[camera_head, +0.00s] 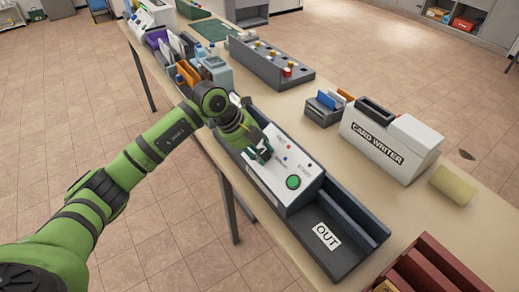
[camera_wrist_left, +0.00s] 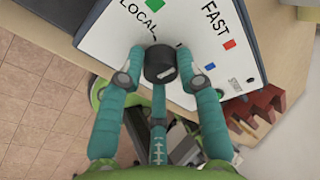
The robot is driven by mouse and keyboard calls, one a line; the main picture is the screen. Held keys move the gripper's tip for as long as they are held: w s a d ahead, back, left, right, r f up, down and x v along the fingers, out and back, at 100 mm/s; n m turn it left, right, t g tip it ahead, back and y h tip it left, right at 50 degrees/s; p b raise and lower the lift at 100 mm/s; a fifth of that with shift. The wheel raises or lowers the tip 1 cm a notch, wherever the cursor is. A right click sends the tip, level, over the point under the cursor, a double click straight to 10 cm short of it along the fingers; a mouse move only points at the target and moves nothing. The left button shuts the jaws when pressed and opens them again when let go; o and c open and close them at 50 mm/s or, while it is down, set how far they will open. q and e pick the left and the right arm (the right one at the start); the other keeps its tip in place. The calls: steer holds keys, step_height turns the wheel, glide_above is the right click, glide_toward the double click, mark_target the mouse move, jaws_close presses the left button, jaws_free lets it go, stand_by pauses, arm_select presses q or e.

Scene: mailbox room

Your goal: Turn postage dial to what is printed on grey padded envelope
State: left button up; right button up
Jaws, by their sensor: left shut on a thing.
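The postage machine's white sloped panel (camera_head: 309,178) stands mid-table, with a green button (camera_head: 293,182) on it. In the left wrist view the black dial (camera_wrist_left: 160,62) sits on the white panel (camera_wrist_left: 118,28) near the words LOCAL and FAST, with blue, red and green marks around it. My left gripper (camera_head: 262,153) is shut on the dial, its teal fingers around the knob in the left wrist view (camera_wrist_left: 160,72). The dial's exact setting is hard to tell. I cannot make out the grey padded envelope. My right gripper is not in view.
A dark OUT tray (camera_head: 340,262) adjoins the panel at the front. A white card writer (camera_head: 390,143) stands to the right, and a dark red rack (camera_head: 437,265) at lower right. A grey stamp rack (camera_head: 268,66) lies behind. Bare tabletop (camera_head: 330,150) lies between.

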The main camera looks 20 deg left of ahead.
arm_select(q)
steer(key=shift+s+d+f, duration=0.15)
steer(key=shift+s+f, duration=0.15)
steer(key=shift+f, duration=0.05)
steer(key=o, duration=1.1)
steer(key=shift+o, duration=0.2)
steer(key=shift+w+d+r, duration=0.1)
steer(key=shift+r, duration=0.1)
steer(key=shift+a+r, duration=0.3)
steer(key=shift+r, duration=0.05)
steer(key=v, duration=1.1)
steer(key=shift+r, duration=0.1)
